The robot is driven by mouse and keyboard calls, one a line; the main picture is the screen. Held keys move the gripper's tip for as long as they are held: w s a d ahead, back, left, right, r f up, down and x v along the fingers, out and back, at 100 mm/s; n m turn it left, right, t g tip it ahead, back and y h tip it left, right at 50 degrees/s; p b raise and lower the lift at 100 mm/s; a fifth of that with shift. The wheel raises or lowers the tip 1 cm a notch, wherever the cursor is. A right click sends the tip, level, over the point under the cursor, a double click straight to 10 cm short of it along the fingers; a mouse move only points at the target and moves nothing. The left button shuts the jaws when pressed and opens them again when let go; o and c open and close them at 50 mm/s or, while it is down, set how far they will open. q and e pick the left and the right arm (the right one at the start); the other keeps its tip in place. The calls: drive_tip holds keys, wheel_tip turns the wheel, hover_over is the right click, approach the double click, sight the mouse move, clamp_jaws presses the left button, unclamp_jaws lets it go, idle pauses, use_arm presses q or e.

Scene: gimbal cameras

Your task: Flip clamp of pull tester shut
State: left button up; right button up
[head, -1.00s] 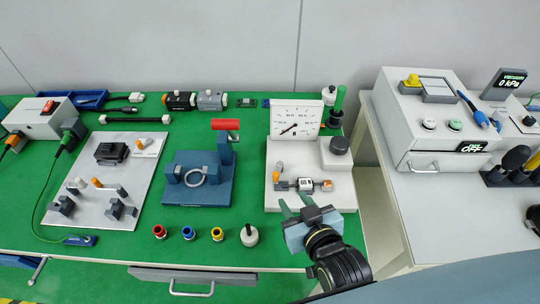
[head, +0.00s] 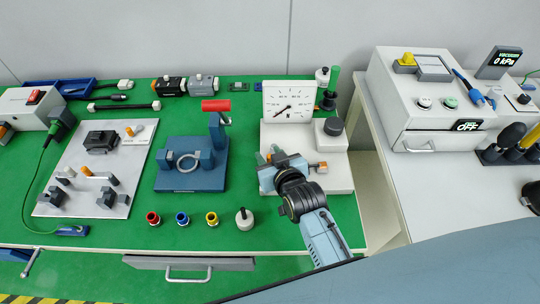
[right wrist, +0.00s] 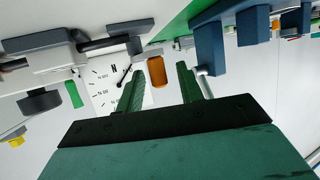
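The pull tester (head: 340,180) is a white base with an upright dial (head: 289,99) marked N, at the centre right of the bench. Its clamp lever has an orange grip (right wrist: 156,71), which stands upright at the base's left side. My right gripper (head: 268,157) is over the front left of the tester and hides much of the clamp in the head view. In the right wrist view its green fingers are apart, with the orange grip between and beyond them; contact cannot be told. A second orange part (head: 320,167) shows right of my gripper. My left gripper is not in view.
A blue press (head: 190,180) with a red handle (head: 216,105) stands left of the tester. Small coloured collars (head: 182,218) and a weight (head: 244,219) lie in front. A dark knob (head: 333,126) sits on the tester's right block. A vacuum unit (head: 420,100) is on the right table.

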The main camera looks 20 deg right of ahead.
clamp_jaws()
drive_tip(key=shift+d+r+n+y+p, duration=0.2)
drive_tip(key=shift+n+y+p, duration=0.3)
drive_tip(key=shift+p, duration=0.4)
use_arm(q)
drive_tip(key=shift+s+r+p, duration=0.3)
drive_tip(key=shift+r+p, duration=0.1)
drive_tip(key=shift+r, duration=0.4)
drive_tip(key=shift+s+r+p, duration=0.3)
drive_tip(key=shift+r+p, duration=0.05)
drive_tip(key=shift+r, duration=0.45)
use_arm(e)
drive_tip(key=shift+s+d+f+n+y, duration=0.15)
drive_tip(key=shift+d+n+y, duration=0.2)
drive_tip(key=shift+n+y, duration=0.5)
drive_tip(key=shift+g, duration=0.3)
unclamp_jaws()
drive_tip(key=shift+s, duration=0.15)
